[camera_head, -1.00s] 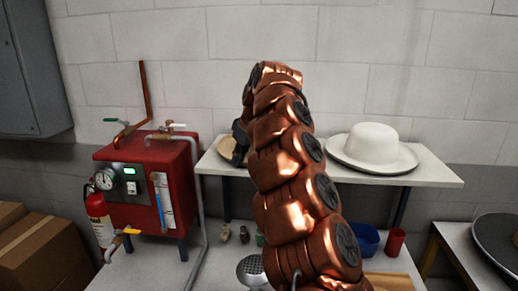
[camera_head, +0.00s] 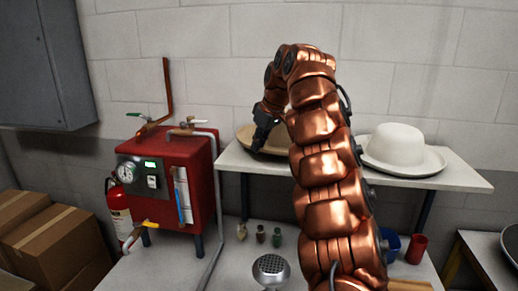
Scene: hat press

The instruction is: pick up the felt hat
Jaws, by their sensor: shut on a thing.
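A tan felt hat (camera_head: 245,134) is at the left part of the white shelf, mostly hidden behind my gripper and arm; only part of its brim shows. My gripper (camera_head: 261,142) points down at the hat and is shut on its near brim. Whether the hat touches the shelf or is slightly above it, I cannot tell. A second hat, white with a round crown and wide brim (camera_head: 402,150), rests on the shelf to the right of my arm.
The white shelf (camera_head: 455,178) stands above a worktable. A red boiler (camera_head: 190,160) with gauge and pipes is at left, beside a fire extinguisher (camera_head: 118,212). Several small bottles, a metal shower-like head (camera_head: 271,269) and a red cup (camera_head: 417,248) are below. Cardboard boxes (camera_head: 60,250) stand at left.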

